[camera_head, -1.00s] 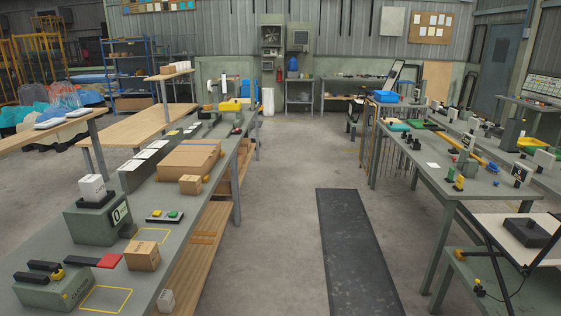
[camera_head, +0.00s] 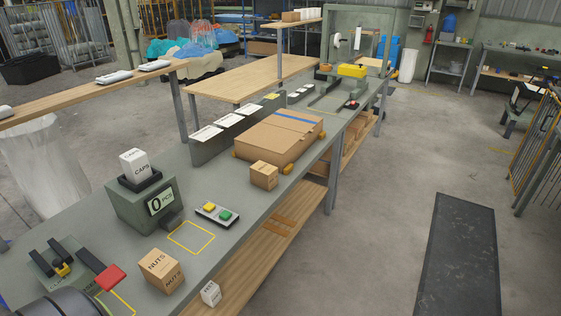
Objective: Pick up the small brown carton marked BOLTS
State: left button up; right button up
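A small brown carton (camera_head: 264,175) stands on the grey bench against the front of a large flat brown box; its print is too small to read. A bigger brown carton marked NUTS (camera_head: 161,270) stands nearer, by the bench's right edge. A white carton marked CAPS (camera_head: 135,164) sits in the black tray of a grey counter showing 0 PCS. No carton shows a clearly readable BOLTS mark. Neither of my grippers is in view.
The large flat box (camera_head: 283,138) has yellow-orange pieces at its corners. A red-ended clamp device (camera_head: 108,277) is at lower left. Floor right of the bench is open, with a dark mat (camera_head: 456,255).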

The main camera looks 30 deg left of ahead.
aim_at(264, 174)
jog(key=i+u, duration=0.45)
jog(key=i+l+u, duration=0.25)
jog(key=i+u, duration=0.2)
jog(key=i+l+u, duration=0.45)
jog(key=i, duration=0.15)
